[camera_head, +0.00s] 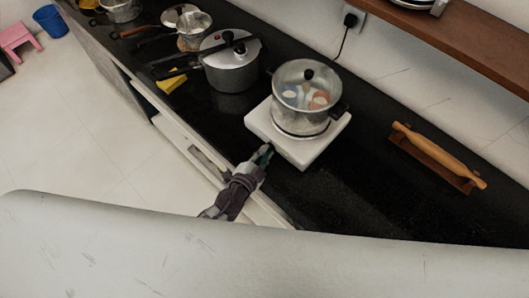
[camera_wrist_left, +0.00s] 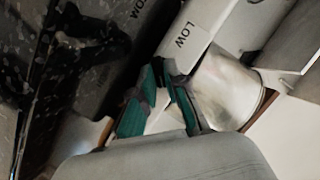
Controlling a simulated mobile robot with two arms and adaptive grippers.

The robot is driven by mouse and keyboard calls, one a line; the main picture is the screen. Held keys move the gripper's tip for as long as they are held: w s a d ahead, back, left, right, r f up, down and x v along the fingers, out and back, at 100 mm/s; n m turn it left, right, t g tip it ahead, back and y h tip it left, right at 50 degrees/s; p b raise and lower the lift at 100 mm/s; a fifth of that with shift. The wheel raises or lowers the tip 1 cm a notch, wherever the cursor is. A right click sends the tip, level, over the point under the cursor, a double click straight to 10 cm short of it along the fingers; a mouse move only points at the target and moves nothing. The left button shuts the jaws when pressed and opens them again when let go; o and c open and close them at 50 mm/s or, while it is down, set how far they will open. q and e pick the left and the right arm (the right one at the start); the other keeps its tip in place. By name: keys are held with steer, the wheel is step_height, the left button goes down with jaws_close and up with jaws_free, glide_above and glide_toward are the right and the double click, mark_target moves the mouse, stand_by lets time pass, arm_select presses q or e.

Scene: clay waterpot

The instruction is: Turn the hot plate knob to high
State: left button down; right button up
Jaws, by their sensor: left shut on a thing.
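The white hot plate (camera_head: 262,128) sits on the black counter near its front edge, with a glass-lidded pot (camera_head: 303,118) on top. Its side marked "LOW" shows close up in the left wrist view (camera_wrist_left: 205,18). My left gripper (camera_head: 266,150) reaches in from the counter's front edge to the front left side of the hot plate. In the left wrist view, its two teal-padded fingers (camera_wrist_left: 163,75) are close together at the hot plate's front, below the "LOW" label. The knob is hidden at the fingertips, and its setting cannot be read. My right gripper is not in view.
A pressure cooker (camera_head: 232,72) stands to the left of the hot plate, with a yellow cloth (camera_head: 172,84) and smaller pots beyond. A rolling pin on a board (camera_head: 440,158) lies to the right. A wooden shelf (camera_head: 460,35) hangs above. The counter between hot plate and rolling pin is clear.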

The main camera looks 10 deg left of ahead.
arm_select(q)
steer(key=m+b, duration=0.1)
steer(key=b, duration=0.2)
steer(key=m+t+b, duration=0.1)
steer(key=b, duration=0.2)
steer(key=shift+d+f+m+y, duration=0.1)
steer(key=shift+f+m+y, duration=0.2)
steer(key=shift+f+m, duration=0.1)
steer(key=shift+s+r+b, duration=0.1)
steer(key=shift+r+b, duration=0.1)
steer(key=shift+b, duration=0.25)
steer(key=shift+m, duration=0.3)
steer(key=c, duration=1.2)
jaws_free()
